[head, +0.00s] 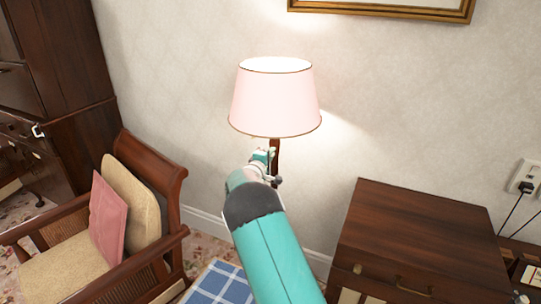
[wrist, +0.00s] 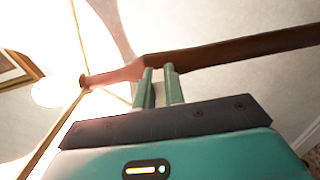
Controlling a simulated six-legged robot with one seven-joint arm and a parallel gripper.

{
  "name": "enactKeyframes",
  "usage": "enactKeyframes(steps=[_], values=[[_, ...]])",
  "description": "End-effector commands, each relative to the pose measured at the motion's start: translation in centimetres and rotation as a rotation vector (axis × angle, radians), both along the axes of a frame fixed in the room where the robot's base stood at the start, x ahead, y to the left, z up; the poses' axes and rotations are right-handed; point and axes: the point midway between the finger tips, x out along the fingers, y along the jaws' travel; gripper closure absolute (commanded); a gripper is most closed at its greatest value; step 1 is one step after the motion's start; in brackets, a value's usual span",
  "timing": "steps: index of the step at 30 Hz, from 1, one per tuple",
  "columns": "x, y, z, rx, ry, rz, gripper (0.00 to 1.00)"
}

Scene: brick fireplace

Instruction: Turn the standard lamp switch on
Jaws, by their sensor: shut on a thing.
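The standard lamp (head: 275,98) stands against the wall, with a pink shade and a dark wooden pole. Its shade glows and light falls on the wall, so the lamp is lit. My gripper (head: 264,157) is at the pole just below the shade. In the wrist view the fingers of my gripper (wrist: 159,74) are shut on the lamp, with a small gap between them, where the brown pole (wrist: 235,50) crosses at their tips. A separate switch cannot be made out; the fingers may hide it. The bulb (wrist: 47,92) shows bright inside the shade.
A wooden armchair (head: 160,178) with a pink cushion (head: 108,213) is at the left. A dark wooden chest (head: 415,232) is at the right, near a wall socket (head: 526,178). A blue checked cloth (head: 222,284) lies below my arm.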

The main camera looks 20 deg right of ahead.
Motion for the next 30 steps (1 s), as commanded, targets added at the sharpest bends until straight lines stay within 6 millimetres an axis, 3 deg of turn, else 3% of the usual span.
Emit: enactKeyframes(steps=[2, 3, 6, 19, 30], values=[[-0.1, -0.1, 0.0, 0.001, -0.001, -0.003, 1.0], [-0.1, -0.1, 0.0, 0.001, -0.001, -0.004, 0.85], [-0.1, -0.1, 0.0, 0.001, -0.001, -0.003, 0.67], [-0.7, 0.8, 0.0, -0.001, 0.002, -0.001, 0.67], [-6.1, 6.2, 0.0, 0.001, 0.002, 0.002, 0.67]])
